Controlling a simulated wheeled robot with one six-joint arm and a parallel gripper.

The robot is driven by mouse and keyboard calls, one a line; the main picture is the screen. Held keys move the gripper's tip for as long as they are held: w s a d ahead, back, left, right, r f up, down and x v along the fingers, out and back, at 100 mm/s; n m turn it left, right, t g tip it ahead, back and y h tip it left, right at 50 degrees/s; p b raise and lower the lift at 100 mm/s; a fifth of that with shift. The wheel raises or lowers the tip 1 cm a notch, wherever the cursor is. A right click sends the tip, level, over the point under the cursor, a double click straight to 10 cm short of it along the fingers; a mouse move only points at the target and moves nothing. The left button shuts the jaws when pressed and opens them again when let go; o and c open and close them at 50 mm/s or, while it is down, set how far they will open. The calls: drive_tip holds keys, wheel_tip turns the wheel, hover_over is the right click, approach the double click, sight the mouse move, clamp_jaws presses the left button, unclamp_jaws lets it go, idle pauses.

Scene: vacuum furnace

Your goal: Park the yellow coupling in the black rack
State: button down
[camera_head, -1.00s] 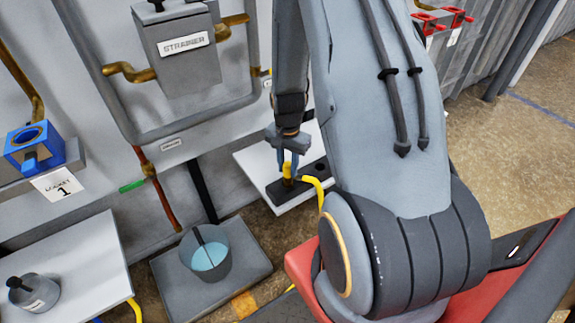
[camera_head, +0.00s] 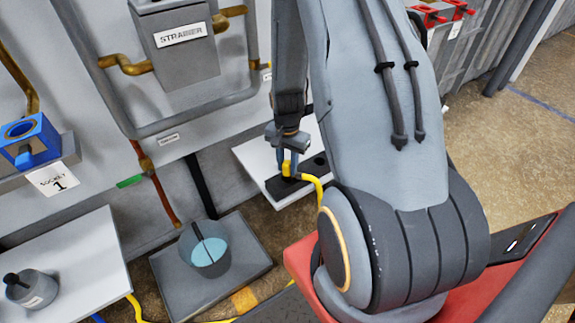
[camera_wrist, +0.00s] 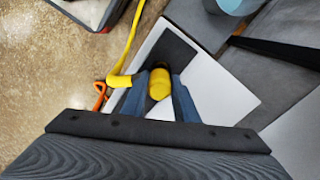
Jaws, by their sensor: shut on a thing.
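The yellow coupling (camera_head: 287,169) is between the two fingers of my gripper (camera_head: 289,166), which is shut on it. A yellow hose (camera_head: 318,182) runs from it toward the right. The coupling is at the front-left end of the black rack (camera_head: 292,189); I cannot tell whether it is seated or just above it. In the wrist view, the coupling (camera_wrist: 159,82) shows its rounded yellow body between my fingers (camera_wrist: 159,95). The black rack (camera_wrist: 174,51) shows behind it there, and its place under the coupling is hidden.
The rack lies on a white shelf (camera_head: 255,159). A bucket of bluish liquid (camera_head: 208,252) stands on a grey platform left of it. A blue socket (camera_head: 30,141) and the strainer box (camera_head: 180,48) are on the wall. A grey pot (camera_head: 30,288) is on a left table.

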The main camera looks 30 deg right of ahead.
drive_tip(key=shift+f, duration=0.25)
idle(0.3)
drive_tip(key=c, duration=1.3)
unclamp_jaws()
drive_tip(key=shift+r, duration=3.9)
drive_tip(key=s+a+r+n+p, duration=0.3)
drive_tip(key=s+a+r+n, duration=0.1)
drive_tip(key=r, duration=0.4)
drive_tip(key=s+a+r+n+p, duration=0.3)
drive_tip(key=s+a+r, duration=0.3)
drive_tip(key=r, duration=0.3)
drive_tip(key=s+a+r+n+p, duration=0.3)
drive_tip(key=s+a+r+n, duration=0.2)
drive_tip(key=r, duration=0.3)
drive_tip(key=shift+a+r, duration=0.15)
drive_tip(key=shift+r, duration=0.15)
